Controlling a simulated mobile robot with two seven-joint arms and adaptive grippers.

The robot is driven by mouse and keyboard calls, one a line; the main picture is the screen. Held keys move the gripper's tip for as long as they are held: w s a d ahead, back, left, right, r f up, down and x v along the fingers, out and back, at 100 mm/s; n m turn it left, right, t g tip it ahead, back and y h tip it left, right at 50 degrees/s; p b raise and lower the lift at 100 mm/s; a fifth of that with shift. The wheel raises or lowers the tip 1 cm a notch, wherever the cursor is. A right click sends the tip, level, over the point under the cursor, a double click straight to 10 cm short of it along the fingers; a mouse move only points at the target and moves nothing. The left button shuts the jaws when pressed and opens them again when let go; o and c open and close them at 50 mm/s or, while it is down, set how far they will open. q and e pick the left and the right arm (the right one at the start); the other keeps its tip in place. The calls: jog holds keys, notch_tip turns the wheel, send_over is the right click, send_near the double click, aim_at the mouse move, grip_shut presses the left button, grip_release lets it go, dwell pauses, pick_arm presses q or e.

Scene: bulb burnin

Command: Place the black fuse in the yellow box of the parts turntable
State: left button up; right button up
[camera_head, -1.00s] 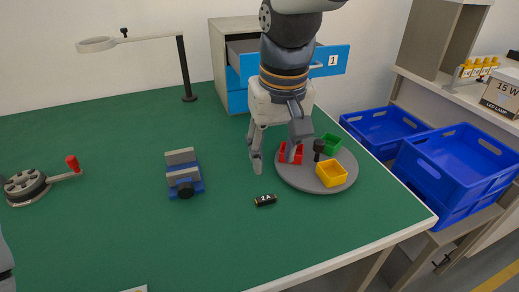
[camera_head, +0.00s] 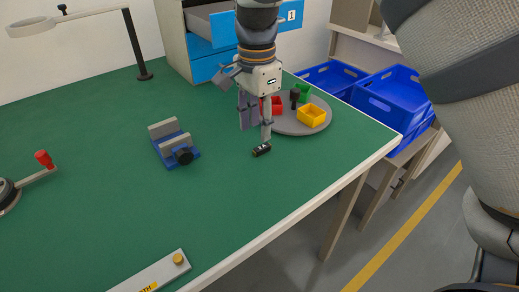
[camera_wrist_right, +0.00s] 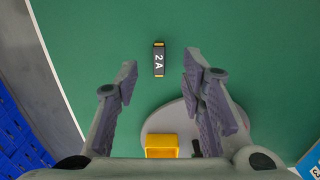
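The black fuse (camera_head: 261,150), a small cylinder with brass ends, lies on the green bench in front of the turntable. The right wrist view shows its label, "2 A", on the fuse (camera_wrist_right: 158,62). My right gripper (camera_head: 256,128) points down above and just behind the fuse. Its fingers are spread and empty; in the wrist view the fuse lies between and slightly beyond the fingertips (camera_wrist_right: 158,76). The grey parts turntable (camera_head: 289,127) holds a yellow box (camera_head: 312,116), a red box (camera_head: 277,105) and a green box (camera_head: 303,92). The yellow box (camera_wrist_right: 161,146) looks empty. My left gripper is out of view.
A blue and grey vise (camera_head: 174,145) stands left of the fuse. A lamp (camera_head: 140,45) and a blue drawer cabinet (camera_head: 205,62) stand behind. Blue crates (camera_head: 390,95) are beyond the bench's right edge. The bench around the fuse is clear.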

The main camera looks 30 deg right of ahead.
aim_at(260, 148)
jog(key=f, duration=0.6)
jog(key=shift+d, duration=0.3)
grip_shut()
